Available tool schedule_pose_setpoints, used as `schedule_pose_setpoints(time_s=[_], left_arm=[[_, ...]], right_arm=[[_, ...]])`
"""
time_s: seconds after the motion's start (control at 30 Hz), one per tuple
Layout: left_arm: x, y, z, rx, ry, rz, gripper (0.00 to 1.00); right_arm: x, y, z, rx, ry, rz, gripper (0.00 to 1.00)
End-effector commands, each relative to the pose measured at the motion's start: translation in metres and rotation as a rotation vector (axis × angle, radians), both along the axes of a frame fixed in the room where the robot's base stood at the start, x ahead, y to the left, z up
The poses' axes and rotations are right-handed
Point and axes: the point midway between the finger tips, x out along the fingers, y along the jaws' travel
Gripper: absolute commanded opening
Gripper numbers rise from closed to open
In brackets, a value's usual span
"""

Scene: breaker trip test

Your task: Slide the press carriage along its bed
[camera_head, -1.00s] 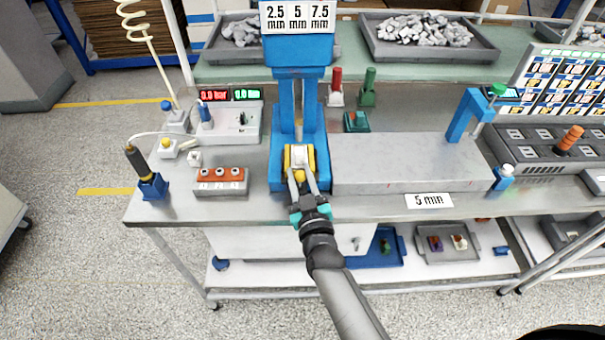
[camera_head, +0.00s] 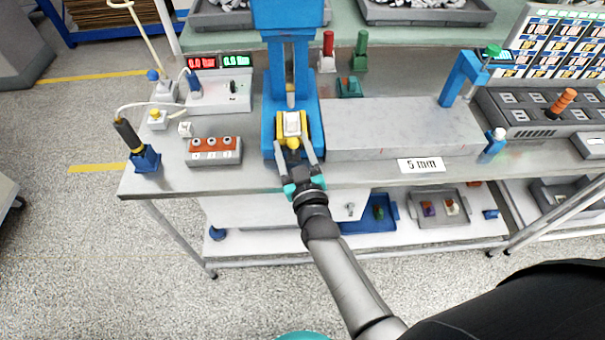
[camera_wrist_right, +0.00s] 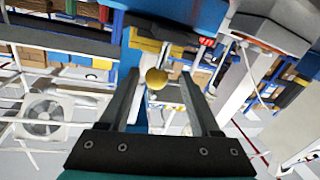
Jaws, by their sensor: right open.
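The blue press (camera_head: 290,60) stands at the table's left-middle. Its carriage, a yellow block with a white top (camera_head: 291,124), sits on the blue bed (camera_head: 312,100) near the front end. A round yellow knob (camera_head: 293,143) is on its front side. My right gripper (camera_head: 296,153) is open in front of the carriage, its fingers spread to either side of the knob. In the right wrist view the knob (camera_wrist_right: 156,79) shows between the tips of the two separated fingers, with no finger visibly touching it. My left gripper is not in view.
An orange-topped button box (camera_head: 213,150) and a black-handled tool in a blue holder (camera_head: 145,158) stand left. Small red and green stands (camera_head: 328,52) are behind.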

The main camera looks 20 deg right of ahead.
Motion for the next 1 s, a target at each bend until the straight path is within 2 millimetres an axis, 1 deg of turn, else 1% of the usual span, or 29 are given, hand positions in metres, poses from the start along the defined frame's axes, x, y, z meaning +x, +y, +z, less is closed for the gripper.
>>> schedule_pose_setpoints(time_s=[0.03, 0.4, 0.6, 0.7, 0.8, 1.0], left_arm=[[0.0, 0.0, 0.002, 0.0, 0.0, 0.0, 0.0], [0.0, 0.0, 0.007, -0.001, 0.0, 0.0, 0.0], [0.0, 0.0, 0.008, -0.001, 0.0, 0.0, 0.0], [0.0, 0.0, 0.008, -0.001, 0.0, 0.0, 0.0], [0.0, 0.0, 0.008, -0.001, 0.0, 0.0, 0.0], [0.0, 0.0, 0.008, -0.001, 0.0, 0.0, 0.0]], right_arm=[[-0.008, 0.0, 0.0, -0.001, 0.002, 0.001, 0.64], [-0.076, 0.003, 0.0, -0.001, 0.003, 0.001, 0.64], [-0.11, 0.005, 0.0, 0.0, 0.003, 0.003, 0.64], [-0.124, 0.005, 0.0, 0.0, 0.001, 0.002, 0.64], [-0.133, 0.006, 0.0, 0.001, 0.0, 0.002, 0.64], [-0.14, 0.006, 0.001, 0.001, -0.002, 0.002, 0.64]])
